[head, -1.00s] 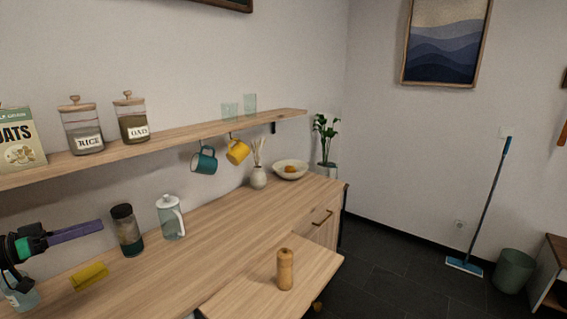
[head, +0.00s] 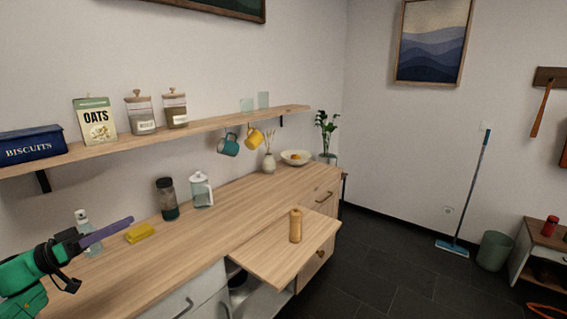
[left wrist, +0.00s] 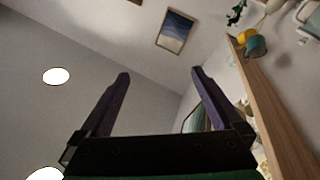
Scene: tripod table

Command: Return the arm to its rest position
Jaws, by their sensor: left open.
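My left gripper (head: 106,232) comes in at the lower left of the head view, on a green arm, raised over the left end of the wooden counter (head: 205,235). In the left wrist view its two purple fingers (left wrist: 158,85) stand apart with nothing between them. That view is tilted and looks up at the wall, the ceiling and the shelf's underside. My right gripper is not in view.
Near the gripper are a spray bottle (head: 83,220), a yellow sponge (head: 140,233), a dark-lidded jar (head: 167,199) and a white-lidded jug (head: 201,190). A wall shelf (head: 200,130) runs above. A wooden mill (head: 295,225) stands on a pulled-out board (head: 270,255).

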